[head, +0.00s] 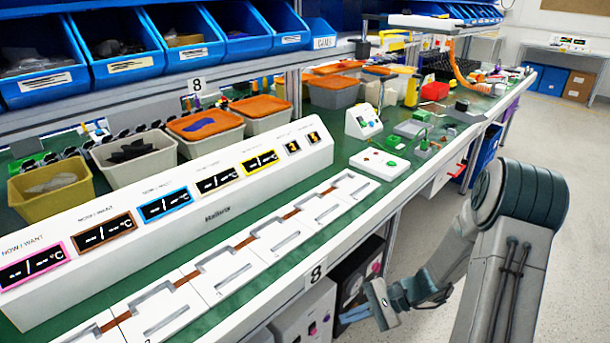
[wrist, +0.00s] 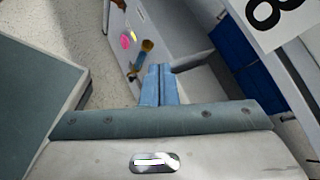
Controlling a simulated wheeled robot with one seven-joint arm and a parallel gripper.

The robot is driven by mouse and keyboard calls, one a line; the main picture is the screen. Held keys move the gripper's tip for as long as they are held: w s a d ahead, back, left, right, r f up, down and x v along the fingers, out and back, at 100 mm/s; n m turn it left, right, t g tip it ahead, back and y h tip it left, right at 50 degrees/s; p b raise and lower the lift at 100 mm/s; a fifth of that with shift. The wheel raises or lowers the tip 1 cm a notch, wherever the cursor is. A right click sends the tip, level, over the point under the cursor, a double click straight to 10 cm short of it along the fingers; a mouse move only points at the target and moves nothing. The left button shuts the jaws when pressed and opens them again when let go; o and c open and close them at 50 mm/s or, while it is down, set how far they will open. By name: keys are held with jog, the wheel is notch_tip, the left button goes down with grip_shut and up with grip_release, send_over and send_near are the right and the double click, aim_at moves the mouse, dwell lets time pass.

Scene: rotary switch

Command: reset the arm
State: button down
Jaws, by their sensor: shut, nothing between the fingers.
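My gripper (head: 346,317) hangs at the end of my bent arm, in front of the workbench's front edge and below the level of its top. In the wrist view its two blue fingers (wrist: 158,70) are together, with nothing between them. A white panel (wrist: 125,18) with a round pink part (wrist: 127,40) and a brown knob-like part (wrist: 147,46) lies beyond the fingertips, which look apart from it. I cannot tell whether the brown part is a rotary switch.
The workbench (head: 226,318) carries a long white display panel (head: 215,217), bins and small devices. Blue bins (head: 187,38) line the shelf above. Boxes (head: 305,315) stand under the bench close to my gripper. The floor (head: 540,130) at the right is clear.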

jog(key=s+d+r+n+t+h+p, duration=0.1)
jog(key=s+r+n+h+p, duration=0.2)
jog(key=r, duration=0.9)
jog(key=s+d+r+n+t+h+p, duration=0.1)
jog(key=s+r+n+h+p, duration=0.3)
jog(key=r, duration=0.8)
jog(key=s+d+r+n+t+h+p, duration=0.1)
jog(key=s+r+n+h+p, duration=0.3)
jog(key=r, duration=0.8)
jog(key=shift+s+d+t+h+p, duration=0.3)
jog(key=shift+s+d+h+p, duration=0.25)
jog(key=shift+s+p, duration=0.85)
jog(key=shift+w+p, duration=0.4)
jog(key=shift+a, duration=0.1)
